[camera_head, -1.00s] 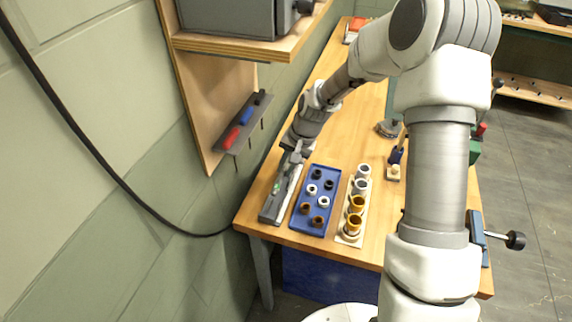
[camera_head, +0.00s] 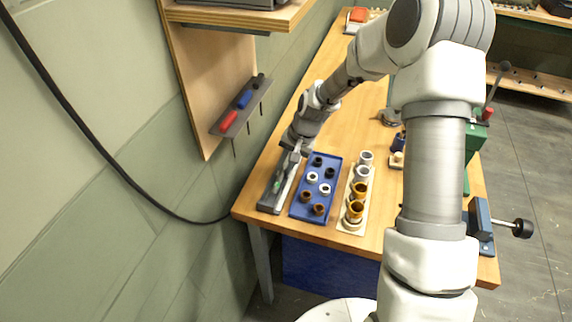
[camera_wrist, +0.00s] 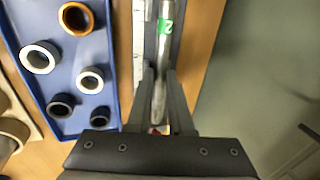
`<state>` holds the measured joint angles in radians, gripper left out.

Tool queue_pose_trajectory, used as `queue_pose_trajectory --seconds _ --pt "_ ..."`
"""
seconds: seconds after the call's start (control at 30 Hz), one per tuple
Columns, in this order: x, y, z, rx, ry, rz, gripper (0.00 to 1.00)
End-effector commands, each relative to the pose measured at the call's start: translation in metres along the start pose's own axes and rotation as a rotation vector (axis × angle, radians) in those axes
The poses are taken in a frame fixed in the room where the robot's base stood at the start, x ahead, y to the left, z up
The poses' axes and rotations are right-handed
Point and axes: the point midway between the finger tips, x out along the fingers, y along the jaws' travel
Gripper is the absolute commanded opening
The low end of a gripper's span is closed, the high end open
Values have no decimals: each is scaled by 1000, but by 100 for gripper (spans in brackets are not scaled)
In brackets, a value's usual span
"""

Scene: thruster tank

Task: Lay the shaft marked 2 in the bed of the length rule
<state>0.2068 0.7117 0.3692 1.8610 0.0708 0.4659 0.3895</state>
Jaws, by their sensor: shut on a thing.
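The shaft marked 2 (camera_wrist: 164,54) is a grey metal rod with a green label, seen in the wrist view. It runs lengthwise along the length rule (camera_wrist: 139,50), over or in its grey bed; I cannot tell whether it touches the bed. My gripper (camera_wrist: 160,122) is shut on the shaft near its lower end in this view. In the head view my gripper (camera_head: 293,150) is at the far end of the length rule (camera_head: 270,200), pointing down, and a small green patch of the shaft (camera_head: 277,184) shows there.
A blue tray (camera_head: 297,212) with several rings stands right beside the rule. Right of it is a pale board (camera_head: 345,226) with several yellow and grey cups. The wall (camera_head: 215,180) is close on the left, with a screwdriver rack (camera_head: 238,108) above.

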Motion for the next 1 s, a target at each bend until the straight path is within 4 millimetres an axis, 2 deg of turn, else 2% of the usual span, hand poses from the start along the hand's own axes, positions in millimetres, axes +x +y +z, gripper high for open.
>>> queue_pose_trajectory --seconds 0.07,0.1,0.27,0.77,0.87,1.0 --pt "5 3 2 2 -7 4 0" --pt "5 4 2 2 -7 4 26" --pt "6 5 3 3 -9 6 54" --pt "5 9 3 5 -12 12 54" --pt "-3 9 3 6 -11 11 54" --pt "-28 6 2 3 -5 7 54"
